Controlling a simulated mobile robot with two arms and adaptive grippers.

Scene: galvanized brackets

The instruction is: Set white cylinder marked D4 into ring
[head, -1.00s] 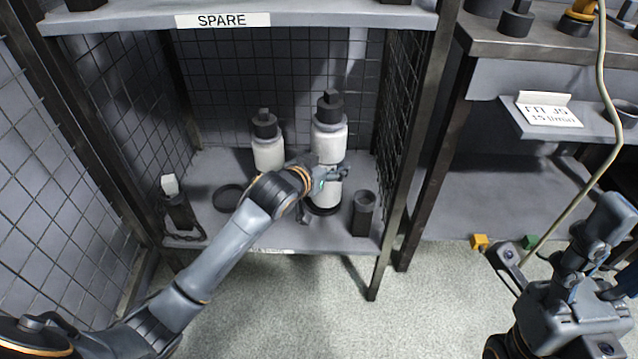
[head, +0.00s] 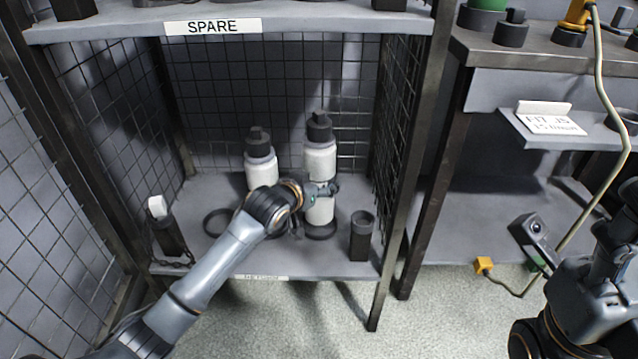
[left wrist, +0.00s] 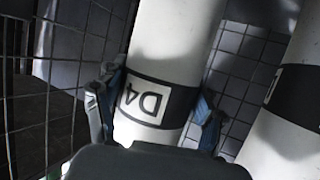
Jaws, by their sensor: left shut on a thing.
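The white cylinder marked D4 (head: 319,160) with a dark cap stands upright on the lower shelf of the cage. Its D4 label on a dark band faces the left wrist view (left wrist: 152,101). My left gripper (head: 321,190) is shut on it, with a finger on each side in the wrist view. A dark ring (head: 321,234) lies at the cylinder's foot; I cannot tell whether the cylinder is seated inside it. My right arm is at the lower right, and its fingers cannot be made out.
A second white cylinder (head: 261,170) stands close on the left, partly behind my arm. An empty dark ring (head: 217,222) lies further left. A dark open holder (head: 361,236) stands right of D4, near the cage post. A chained dark holder (head: 167,234) stands at the left.

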